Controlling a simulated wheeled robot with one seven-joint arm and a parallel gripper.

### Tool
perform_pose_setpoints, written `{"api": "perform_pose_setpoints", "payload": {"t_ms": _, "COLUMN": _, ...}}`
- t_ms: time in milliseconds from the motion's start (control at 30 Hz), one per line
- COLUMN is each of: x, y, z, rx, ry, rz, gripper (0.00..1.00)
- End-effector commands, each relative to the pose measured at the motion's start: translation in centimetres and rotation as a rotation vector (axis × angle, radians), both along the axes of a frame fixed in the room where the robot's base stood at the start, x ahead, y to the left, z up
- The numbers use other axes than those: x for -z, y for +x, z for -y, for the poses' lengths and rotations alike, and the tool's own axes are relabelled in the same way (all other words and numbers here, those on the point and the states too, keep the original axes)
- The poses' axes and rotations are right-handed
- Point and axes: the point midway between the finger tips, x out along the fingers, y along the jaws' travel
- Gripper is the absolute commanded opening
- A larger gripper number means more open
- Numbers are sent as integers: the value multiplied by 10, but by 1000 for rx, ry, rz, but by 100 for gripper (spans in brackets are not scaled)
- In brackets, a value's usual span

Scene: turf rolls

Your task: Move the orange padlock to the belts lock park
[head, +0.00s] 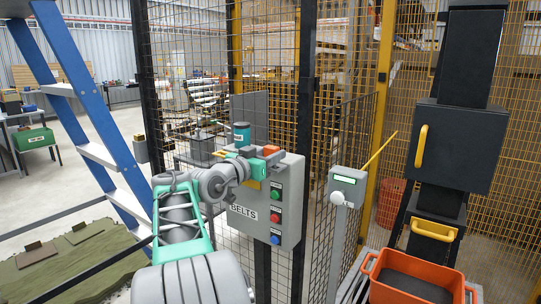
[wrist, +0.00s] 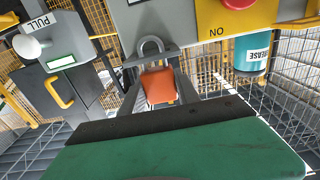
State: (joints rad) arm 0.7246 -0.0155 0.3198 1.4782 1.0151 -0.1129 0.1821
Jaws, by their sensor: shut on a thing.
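My gripper (head: 269,155) is at the upper part of the grey BELTS panel (head: 289,205) in the head view. It is shut on the orange padlock (head: 272,150). In the wrist view the orange padlock (wrist: 158,86) sits between the two grey fingers, with its grey shackle pointing to the top of the picture, close to the panel's grey face (wrist: 150,18). I cannot tell whether the shackle touches anything. My gripper and wrist hide part of the panel in the head view, and I cannot make out the lock park.
A teal grease can (head: 241,134) stands close behind my wrist. The panel carries green, red and blue buttons (head: 275,218). A grey post with a white knob (head: 337,198), an orange bin (head: 415,279) and a dark cabinet (head: 455,147) stand to the right. Mesh fencing is behind.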

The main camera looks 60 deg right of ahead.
Motion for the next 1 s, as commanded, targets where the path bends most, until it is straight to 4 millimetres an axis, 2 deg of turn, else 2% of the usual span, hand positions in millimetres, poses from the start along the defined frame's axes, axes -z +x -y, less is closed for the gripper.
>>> {"api": "perform_pose_setpoints", "payload": {"t_ms": 500, "x": 14, "y": 0, "z": 0, "rx": 0, "ry": -1, "rz": 1, "gripper": 0}}
{"api": "perform_pose_setpoints", "payload": {"t_ms": 533, "x": 13, "y": 0, "z": 0, "rx": 0, "ry": -1, "rz": 1, "gripper": 39}}
{"api": "perform_pose_setpoints", "payload": {"t_ms": 833, "x": 13, "y": 0, "z": 0, "rx": 0, "ry": 0, "rz": 0, "gripper": 63}}
{"api": "perform_pose_setpoints", "payload": {"t_ms": 1000, "x": 13, "y": 0, "z": 0, "rx": 0, "ry": 0, "rz": 0, "gripper": 63}}
